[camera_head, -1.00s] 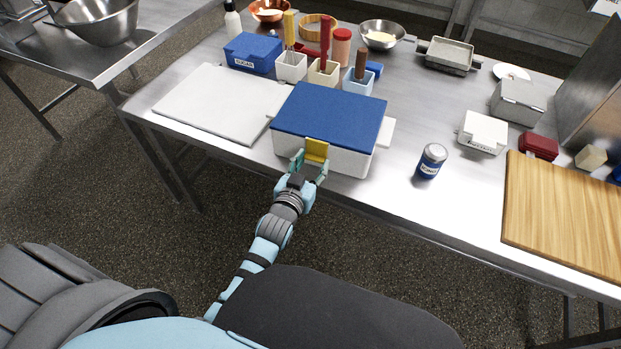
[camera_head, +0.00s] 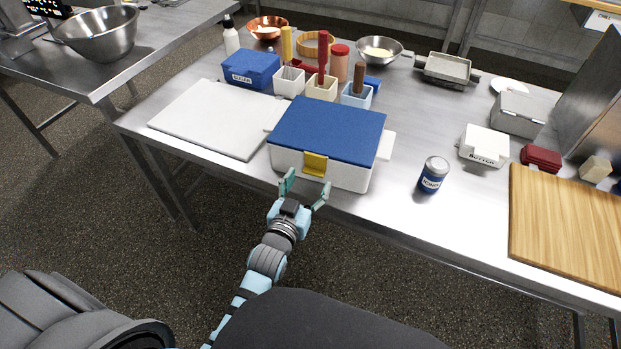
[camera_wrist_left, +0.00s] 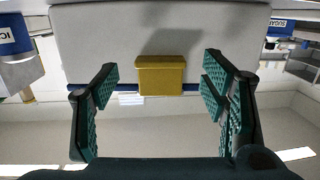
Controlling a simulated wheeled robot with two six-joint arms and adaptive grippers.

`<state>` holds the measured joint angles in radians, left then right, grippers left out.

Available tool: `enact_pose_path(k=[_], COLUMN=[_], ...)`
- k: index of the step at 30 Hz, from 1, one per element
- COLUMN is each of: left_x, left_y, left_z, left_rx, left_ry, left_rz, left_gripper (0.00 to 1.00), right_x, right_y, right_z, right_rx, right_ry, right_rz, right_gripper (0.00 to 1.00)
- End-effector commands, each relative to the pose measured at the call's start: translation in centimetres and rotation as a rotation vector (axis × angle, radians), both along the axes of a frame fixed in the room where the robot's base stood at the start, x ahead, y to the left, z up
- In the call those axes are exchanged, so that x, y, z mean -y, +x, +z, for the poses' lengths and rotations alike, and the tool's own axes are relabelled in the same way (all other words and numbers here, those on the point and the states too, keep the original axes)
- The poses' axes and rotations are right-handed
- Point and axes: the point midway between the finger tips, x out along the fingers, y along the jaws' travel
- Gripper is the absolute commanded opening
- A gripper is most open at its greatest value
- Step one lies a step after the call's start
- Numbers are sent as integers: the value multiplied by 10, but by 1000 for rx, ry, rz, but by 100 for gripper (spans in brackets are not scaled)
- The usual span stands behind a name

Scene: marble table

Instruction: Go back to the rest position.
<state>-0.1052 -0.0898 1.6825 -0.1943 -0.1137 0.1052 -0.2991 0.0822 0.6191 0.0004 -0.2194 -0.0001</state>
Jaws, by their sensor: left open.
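My left gripper (camera_head: 304,190) is open and empty in the head view, in front of the table's near edge. It is just short of a white box with a blue lid (camera_head: 328,128). The box has a yellow latch (camera_head: 315,164) on its near side, which lies flat against the front. In the left wrist view the open fingers (camera_wrist_left: 160,95) stand to both sides of the yellow latch (camera_wrist_left: 162,76), with nothing between them. The lid is shut on the box. My right gripper is not in view.
A white board (camera_head: 212,118) lies left of the box. A blue can (camera_head: 433,175) stands to its right, with a wooden board (camera_head: 570,225) farther right. Utensil holders (camera_head: 322,88), a blue sugar box (camera_head: 251,68) and bowls (camera_head: 379,50) stand behind. The floor before the table is clear.

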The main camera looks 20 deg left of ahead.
Motion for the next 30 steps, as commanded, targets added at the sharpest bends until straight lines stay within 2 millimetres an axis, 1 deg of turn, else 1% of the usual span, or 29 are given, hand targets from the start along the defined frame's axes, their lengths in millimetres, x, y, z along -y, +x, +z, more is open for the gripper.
enact_pose_path(k=[1,3,7,10,23,26,29,30], left_x=[0,1,2,2,1,-2,-10,-14], left_y=[-12,-27,-47,-51,-51,-59,-81,-94], left_z=[0,2,4,5,5,-5,-26,-36], left_rx=[-3,-3,-2,-1,-4,-72,-241,-323], left_ry=[-2,-1,-2,-1,0,8,23,30], left_rz=[0,1,0,0,0,-7,-20,-24], left_gripper=[67,67,67,67,67,67,67,67], right_x=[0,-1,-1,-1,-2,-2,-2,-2], right_y=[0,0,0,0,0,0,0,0], right_z=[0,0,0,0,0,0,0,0], right_rx=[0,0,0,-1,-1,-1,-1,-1], right_ry=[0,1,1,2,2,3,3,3], right_rz=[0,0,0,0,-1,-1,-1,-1], right_gripper=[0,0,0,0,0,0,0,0])
